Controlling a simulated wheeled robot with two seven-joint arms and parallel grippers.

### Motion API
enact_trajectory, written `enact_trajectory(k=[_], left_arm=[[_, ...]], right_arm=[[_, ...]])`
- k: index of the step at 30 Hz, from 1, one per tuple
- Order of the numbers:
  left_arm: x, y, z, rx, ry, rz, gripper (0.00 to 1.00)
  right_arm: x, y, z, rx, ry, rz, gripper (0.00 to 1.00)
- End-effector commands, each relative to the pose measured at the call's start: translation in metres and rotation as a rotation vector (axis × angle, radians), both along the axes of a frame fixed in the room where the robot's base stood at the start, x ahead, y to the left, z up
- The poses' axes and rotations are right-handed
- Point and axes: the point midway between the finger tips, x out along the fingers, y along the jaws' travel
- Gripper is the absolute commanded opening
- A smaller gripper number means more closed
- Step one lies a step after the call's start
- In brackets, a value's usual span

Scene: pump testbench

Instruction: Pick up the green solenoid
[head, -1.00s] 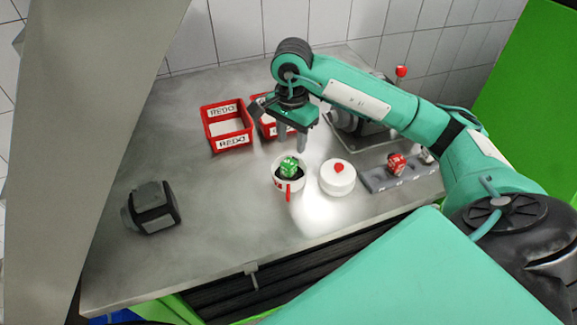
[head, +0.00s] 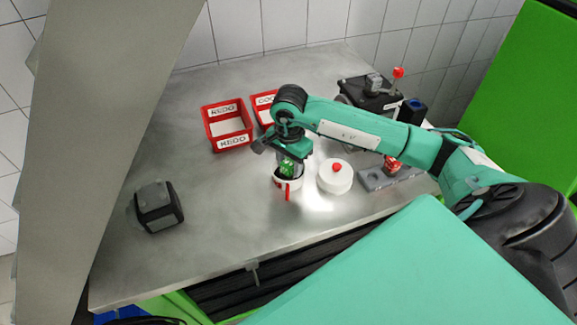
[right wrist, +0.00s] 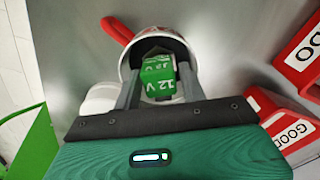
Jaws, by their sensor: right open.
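The green solenoid (head: 287,167) sits in a white cup with a red handle (head: 287,187). In the right wrist view the solenoid (right wrist: 158,72) is a green block marked "12 V", inside the round rim of the cup (right wrist: 126,66). My right gripper (right wrist: 160,78) is open, with one finger on each side of the solenoid and the tips inside the cup. In the head view my right gripper (head: 289,163) is over the cup and partly hides the solenoid. Whether the fingers touch it I cannot tell. My left gripper is not in view.
A white lid with a red knob (head: 335,178) stands right of the cup. A red REDO bin (head: 228,127) and a second red bin (head: 264,110) are behind. A grey holder (head: 372,180) is at right, a dark block (head: 158,206) at left. The left middle table is clear.

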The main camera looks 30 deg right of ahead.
Motion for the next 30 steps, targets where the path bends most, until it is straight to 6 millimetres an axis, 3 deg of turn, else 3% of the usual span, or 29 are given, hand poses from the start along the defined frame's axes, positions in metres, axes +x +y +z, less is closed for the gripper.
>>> enact_trajectory(k=[4, 8, 22, 26, 30], left_arm=[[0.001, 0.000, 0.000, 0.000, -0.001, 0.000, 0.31], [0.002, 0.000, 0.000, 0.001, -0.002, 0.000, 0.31], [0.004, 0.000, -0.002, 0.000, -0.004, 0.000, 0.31], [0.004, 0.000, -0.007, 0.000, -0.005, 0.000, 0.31], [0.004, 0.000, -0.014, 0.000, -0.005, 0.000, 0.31]], right_arm=[[0.000, 0.000, 0.000, 0.000, 0.000, 0.000, 0.40], [0.000, 0.000, 0.000, 0.000, 0.000, 0.000, 0.14], [0.001, 0.000, 0.008, 0.001, -0.003, 0.000, 0.14], [0.001, 0.000, 0.021, 0.001, -0.005, 0.001, 0.14], [0.002, 0.000, 0.049, 0.000, -0.008, 0.001, 0.14]])
